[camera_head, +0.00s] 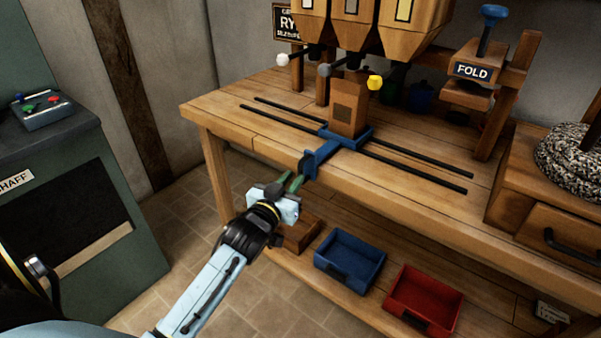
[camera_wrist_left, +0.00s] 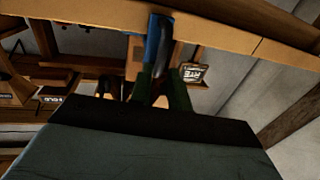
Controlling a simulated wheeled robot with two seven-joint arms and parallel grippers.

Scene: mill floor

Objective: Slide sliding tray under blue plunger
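The blue sliding tray (camera_head: 359,138) sits on two dark rails on the wooden bench, with a brown box-shaped bag (camera_head: 347,110) upright on it. Its blue front handle (camera_head: 319,160) reaches past the bench's front edge. My left gripper (camera_head: 300,178) is at this handle, its green fingers closed on it. In the left wrist view the handle (camera_wrist_left: 158,42) fills the gap between the fingertips (camera_wrist_left: 160,76). The blue plunger (camera_head: 487,32) stands at the right on a wooden frame marked FOLD, to the right of the tray. My right gripper is not in view.
Three wooden hoppers (camera_head: 352,25) with coloured knobs hang behind the tray. A blue bin (camera_head: 350,262) and a red bin (camera_head: 424,300) stand on the lower shelf. A green machine (camera_head: 60,200) stands at left. The rails (camera_head: 420,174) right of the tray are clear.

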